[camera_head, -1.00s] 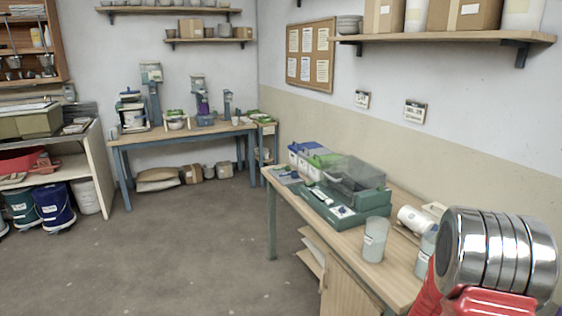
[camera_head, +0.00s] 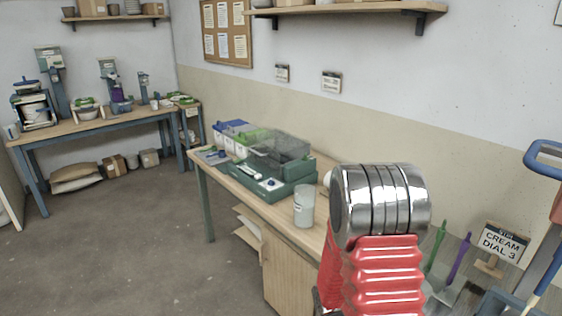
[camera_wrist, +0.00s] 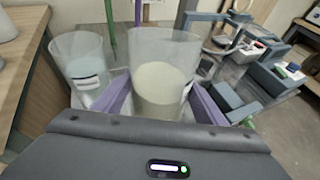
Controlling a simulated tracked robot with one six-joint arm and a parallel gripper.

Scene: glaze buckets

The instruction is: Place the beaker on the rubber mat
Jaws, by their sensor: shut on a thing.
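In the wrist view, my gripper (camera_wrist: 160,98) has its purple fingers on both sides of a clear beaker (camera_wrist: 162,80) with pale cream contents, and is shut on it. The beaker looks upright; I cannot see what is under its base. A second clear beaker (camera_wrist: 80,66) with a label stands just left of my left finger. In the head view, my red and chrome arm hides my gripper and the held beaker. I cannot make out a rubber mat in either view.
A wooden workbench (camera_head: 240,196) carries a greenish scale-like device (camera_head: 272,180) and a translucent beaker (camera_head: 304,205). The floor at left is clear.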

